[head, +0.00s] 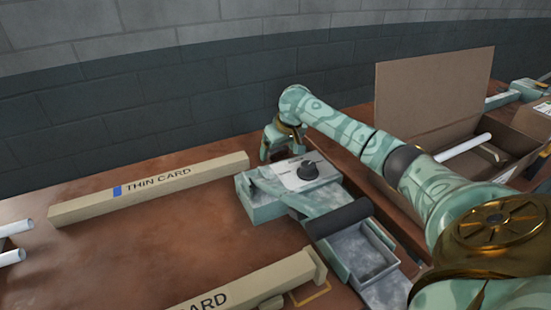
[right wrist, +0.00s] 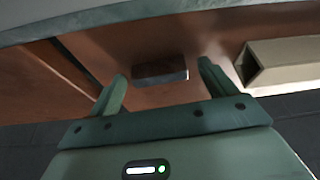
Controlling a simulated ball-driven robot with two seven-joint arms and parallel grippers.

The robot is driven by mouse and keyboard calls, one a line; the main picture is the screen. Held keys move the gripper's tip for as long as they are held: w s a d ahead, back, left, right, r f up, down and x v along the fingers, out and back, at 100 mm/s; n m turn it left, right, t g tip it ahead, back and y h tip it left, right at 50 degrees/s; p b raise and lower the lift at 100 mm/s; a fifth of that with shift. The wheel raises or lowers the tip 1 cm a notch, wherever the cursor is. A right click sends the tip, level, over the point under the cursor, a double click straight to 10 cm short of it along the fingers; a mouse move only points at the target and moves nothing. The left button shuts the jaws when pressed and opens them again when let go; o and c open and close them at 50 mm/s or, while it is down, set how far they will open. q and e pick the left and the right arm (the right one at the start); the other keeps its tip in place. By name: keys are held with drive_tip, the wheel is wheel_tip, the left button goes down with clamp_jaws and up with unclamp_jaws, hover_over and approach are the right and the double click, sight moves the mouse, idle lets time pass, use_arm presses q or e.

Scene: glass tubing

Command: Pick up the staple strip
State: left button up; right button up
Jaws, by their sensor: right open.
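My right gripper (head: 281,153) is at the far side of the machine with the dial, its fingers pointing down. In the right wrist view the gripper (right wrist: 163,72) is open, with a finger on each side of a small block. This block, dark on one face and metallic grey on the other, looks like the staple strip (right wrist: 161,72). It lies on the brown table beyond the fingertips, and I see no contact. In the head view I cannot make out the strip. My left gripper is not in view.
The machine (head: 298,175) with a black knob stands close by the right gripper. A long beige THIN CARD bar (head: 150,192) lies to the left, another bar (head: 245,285) in front. An open cardboard box (head: 432,105) stands right. White tubes (head: 12,258) show far left. The middle-left table is clear.

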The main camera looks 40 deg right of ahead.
drive_tip(key=shift+s+r, duration=0.1)
drive_tip(key=shift+r, duration=0.1)
drive_tip(key=shift+c, duration=0.3)
drive_tip(key=c, duration=1)
drive_tip(key=shift+r, duration=0.1)
